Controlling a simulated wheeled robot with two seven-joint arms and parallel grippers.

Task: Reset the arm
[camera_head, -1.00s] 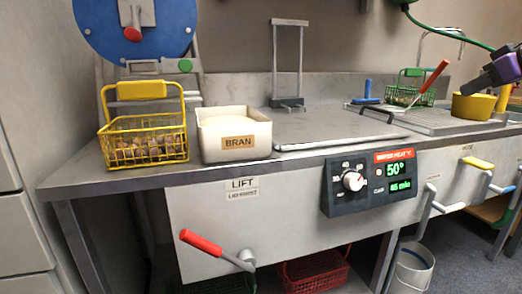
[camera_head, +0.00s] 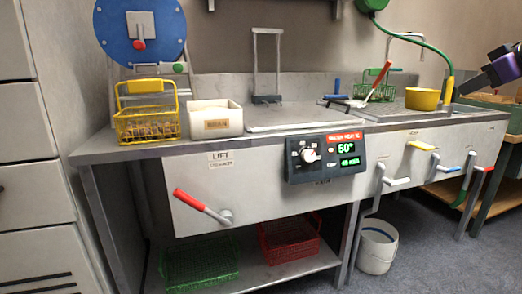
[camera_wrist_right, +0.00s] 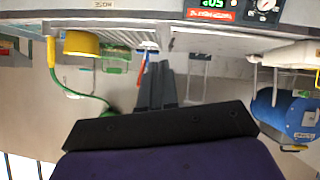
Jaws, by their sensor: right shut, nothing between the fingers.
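My right gripper (camera_head: 463,88) shows at the right edge of the head view, purple and dark grey. It is raised in the air, and in the picture its fingertips lie close to the green hose and the yellow pot (camera_head: 422,99). In the right wrist view the fingers of the same gripper (camera_wrist_right: 157,68) are together with nothing between them. That view shows the counter upside down. My left gripper is in neither view.
A steel counter (camera_head: 280,143) carries a yellow basket of chestnuts (camera_head: 147,126), a white BRAN bin (camera_head: 215,119) and a green basket (camera_head: 375,90). Red (camera_head: 288,240) and green (camera_head: 200,264) baskets sit on the lower shelf. A white bucket (camera_head: 377,248) stands on the floor.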

